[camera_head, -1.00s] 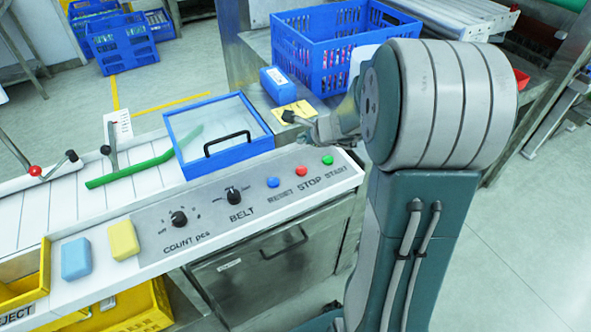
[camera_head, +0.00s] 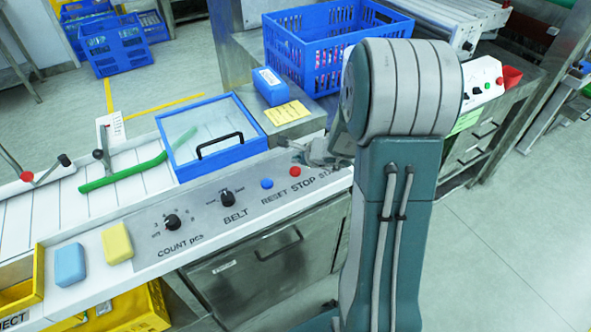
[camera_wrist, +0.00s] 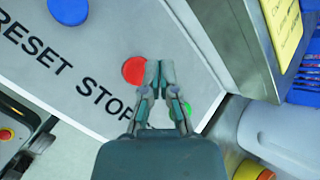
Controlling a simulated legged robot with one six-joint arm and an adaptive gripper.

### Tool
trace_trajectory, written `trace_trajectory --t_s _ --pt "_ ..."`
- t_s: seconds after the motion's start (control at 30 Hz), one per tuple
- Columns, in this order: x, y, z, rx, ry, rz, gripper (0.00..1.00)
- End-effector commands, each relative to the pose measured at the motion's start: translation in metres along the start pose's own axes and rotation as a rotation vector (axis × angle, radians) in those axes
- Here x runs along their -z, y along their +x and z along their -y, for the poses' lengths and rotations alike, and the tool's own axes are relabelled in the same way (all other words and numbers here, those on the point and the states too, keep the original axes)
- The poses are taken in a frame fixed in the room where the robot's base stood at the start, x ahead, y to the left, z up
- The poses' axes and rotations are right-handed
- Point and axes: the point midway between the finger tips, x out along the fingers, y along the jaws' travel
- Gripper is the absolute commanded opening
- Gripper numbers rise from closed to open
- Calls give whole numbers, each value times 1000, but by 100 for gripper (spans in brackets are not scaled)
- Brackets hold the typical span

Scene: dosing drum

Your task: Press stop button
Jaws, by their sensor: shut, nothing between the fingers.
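The red stop button (camera_head: 295,171) is a small round cap on the grey control panel, above the printed word STOP. It shows larger in the wrist view (camera_wrist: 134,70). My gripper (camera_wrist: 159,66) is shut and empty, its fingertips just right of the red button in the wrist view. Whether the tips touch it I cannot tell. In the head view my gripper (camera_head: 300,150) is over the panel's right end, close to the red button. The green button (camera_wrist: 186,109) is partly hidden by my gripper in the wrist view.
A blue button (camera_head: 267,184) marked RESET lies left of the red one. The BELT knob (camera_head: 228,198) and COUNT knob (camera_head: 172,221) are further left. A blue-framed clear lid (camera_head: 176,153) with a black handle stands behind the panel. A blue crate (camera_head: 290,58) is at the back.

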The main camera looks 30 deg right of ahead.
Motion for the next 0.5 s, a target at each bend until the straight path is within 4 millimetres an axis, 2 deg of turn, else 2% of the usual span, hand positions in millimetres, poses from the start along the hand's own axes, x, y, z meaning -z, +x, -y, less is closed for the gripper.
trace_trajectory --t_s 0.2,0.5 --pt "7 10 -8 0 0 1 0" --pt "8 11 -8 1 -1 0 0"
